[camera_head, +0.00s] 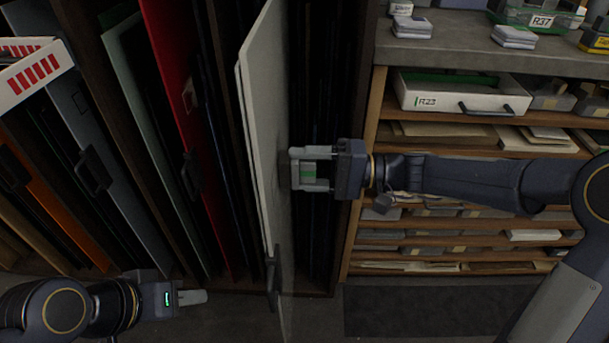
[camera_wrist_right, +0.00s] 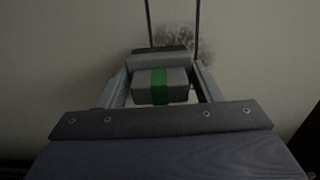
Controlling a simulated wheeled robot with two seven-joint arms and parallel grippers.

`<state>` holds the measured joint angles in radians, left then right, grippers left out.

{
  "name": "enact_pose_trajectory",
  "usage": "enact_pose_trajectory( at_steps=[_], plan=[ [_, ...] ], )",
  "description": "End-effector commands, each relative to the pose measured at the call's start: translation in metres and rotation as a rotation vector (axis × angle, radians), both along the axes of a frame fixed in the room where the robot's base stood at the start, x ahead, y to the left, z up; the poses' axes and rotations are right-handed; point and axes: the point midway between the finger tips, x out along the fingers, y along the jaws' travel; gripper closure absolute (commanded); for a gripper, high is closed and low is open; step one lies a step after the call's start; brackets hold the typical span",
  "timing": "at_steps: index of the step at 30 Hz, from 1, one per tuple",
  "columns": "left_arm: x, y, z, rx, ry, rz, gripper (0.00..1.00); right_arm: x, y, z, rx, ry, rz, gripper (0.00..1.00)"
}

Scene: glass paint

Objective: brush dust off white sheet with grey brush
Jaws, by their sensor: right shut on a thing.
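The white sheet (camera_head: 262,130) stands upright on edge, pulled partly out of the rack, with a dark handle on its near edge. A dark dust patch (camera_wrist_right: 190,42) shows on its face in the right wrist view. My right gripper (camera_head: 309,169) is shut on the grey brush (camera_wrist_right: 160,86), which has a green band, and holds it at the sheet's face just below the patch. I cannot tell whether the brush touches the sheet. My left gripper (camera_head: 192,297) is low at the left, away from the sheet; its fingers look together with nothing seen between them.
Several upright panels, including a red sheet (camera_head: 180,95) and an orange one (camera_head: 42,190), fill the rack on the left. At right stand wooden shelves with a white drawer (camera_head: 455,95) marked R23 and a grey counter (camera_head: 450,45). Floor is clear in front.

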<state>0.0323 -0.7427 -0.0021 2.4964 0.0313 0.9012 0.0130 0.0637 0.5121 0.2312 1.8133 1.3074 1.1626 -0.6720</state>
Motion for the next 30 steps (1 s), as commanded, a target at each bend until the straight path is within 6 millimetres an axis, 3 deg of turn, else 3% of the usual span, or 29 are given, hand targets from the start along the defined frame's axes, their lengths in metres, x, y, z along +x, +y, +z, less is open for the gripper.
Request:
enact_pose_trajectory(
  at_steps=[7, 18, 23, 30],
  plan=[
    [0.0, 0.0, 0.001, 0.0, 0.0, 0.0, 0.64, 0.009, 0.0, 0.0, 0.001, 0.001, 0.001, 0.59],
    [0.0, 0.0, 0.004, 0.0, 0.0, 0.0, 0.64, 0.04, 0.003, 0.001, 0.001, -0.001, 0.001, 0.59],
    [0.0, 0.0, 0.004, 0.0, 0.0, 0.0, 0.64, 0.043, 0.003, 0.001, 0.0, -0.001, 0.002, 0.59],
    [0.0, 0.0, 0.013, 0.0, 0.0, 0.0, 0.64, 0.043, 0.003, 0.016, 0.001, -0.002, 0.001, 0.59]
  ],
)
